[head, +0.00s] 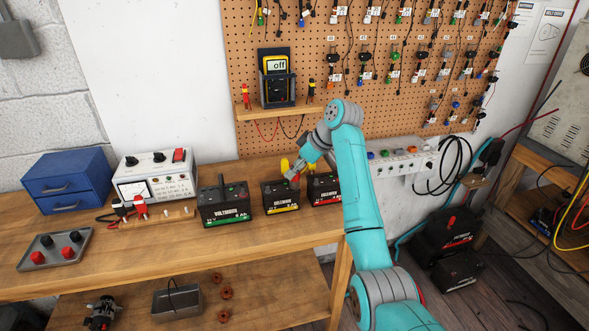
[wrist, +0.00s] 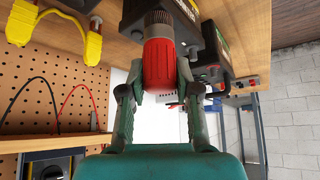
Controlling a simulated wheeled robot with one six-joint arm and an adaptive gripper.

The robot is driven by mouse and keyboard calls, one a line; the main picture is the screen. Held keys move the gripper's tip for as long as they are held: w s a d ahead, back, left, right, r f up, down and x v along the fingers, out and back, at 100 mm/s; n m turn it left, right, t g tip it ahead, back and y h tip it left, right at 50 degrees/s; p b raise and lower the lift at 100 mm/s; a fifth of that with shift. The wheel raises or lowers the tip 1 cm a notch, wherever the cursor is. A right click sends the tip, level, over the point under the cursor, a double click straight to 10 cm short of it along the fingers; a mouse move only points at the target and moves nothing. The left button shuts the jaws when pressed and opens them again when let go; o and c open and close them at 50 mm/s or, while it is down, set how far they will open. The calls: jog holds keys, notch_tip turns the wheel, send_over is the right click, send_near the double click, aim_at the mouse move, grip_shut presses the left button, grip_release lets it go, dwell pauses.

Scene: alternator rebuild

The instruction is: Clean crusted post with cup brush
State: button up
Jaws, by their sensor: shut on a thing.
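My gripper (wrist: 157,90) is shut on a red-handled tool, which I take to be the cup brush (wrist: 159,62). Its dark grey knurled end points away from the fingers, towards a black battery in the wrist view. In the head view my gripper (head: 292,174) is low over the bench, between the yellow-striped battery (head: 281,197) and the red-striped battery (head: 325,189). A green-striped battery (head: 225,207) stands to their left. Which post is crusted I cannot tell; the posts are small or hidden. Whether the brush touches a post is unclear.
A power supply (head: 155,178), a blue drawer box (head: 68,183) and a tray of red and black knobs (head: 56,250) stand at the left of the bench (head: 140,245). A meter (head: 275,75) stands on the pegboard shelf (head: 262,113). The bench front is mostly clear.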

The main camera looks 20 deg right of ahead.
jog(key=m+t+h, duration=0.1)
jog(key=m, duration=0.1)
jog(key=m+t+h, duration=0.1)
jog(key=m, duration=0.1)
jog(key=shift+a+m, duration=0.15)
jog(key=shift+m, duration=0.25)
jog(key=m+t+h, duration=0.1)
jog(key=m+h, duration=0.1)
jog(key=m, duration=0.2)
jog(key=shift+m+h, duration=0.4)
jog(key=shift+d+r+n+y, duration=0.1)
jog(key=shift+d+n+y, duration=0.15)
jog(key=shift+n+y, duration=0.4)
jog(key=n+g+y, duration=0.1)
jog(key=n, duration=0.3)
jog(key=shift+y, duration=0.35)
jog(key=n+g+y, duration=0.1)
jog(key=n, duration=0.1)
jog(key=n+g+y, duration=0.1)
jog(key=n, duration=0.1)
jog(key=shift+a+n, duration=0.15)
jog(key=shift+n, duration=0.2)
jog(key=m+t+h, duration=0.1)
jog(key=m, duration=0.1)
jog(key=m+t+h, duration=0.1)
jog(key=m, duration=0.2)
jog(key=shift+a, duration=0.1)
jog(key=m+t+h, duration=0.1)
jog(key=m+h, duration=0.2)
jog(key=m, duration=0.2)
